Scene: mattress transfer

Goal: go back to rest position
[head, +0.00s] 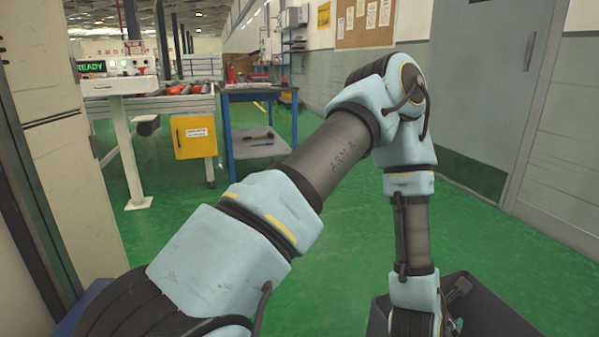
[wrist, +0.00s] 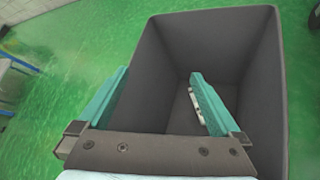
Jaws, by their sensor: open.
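My gripper (wrist: 160,74) shows in the wrist view with its two teal fingers spread wide apart and nothing between them. It points down into a deep dark grey bin (wrist: 212,30). The right finger is over the bin's inside, and the left finger lies across its left wall in the picture. A small pale strip shows along the right finger; I cannot tell whether it is part of the finger. In the head view my arm reaches forward and bends down at the right, and the bin (head: 497,318) shows at the bottom right.
A white workbench (head: 122,86) with a READY display stands at the far left, with a yellow box (head: 194,136) beside it. A blue table (head: 260,96) stands behind. A grey door (head: 490,75) is at the right. The green floor (head: 345,220) between is clear.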

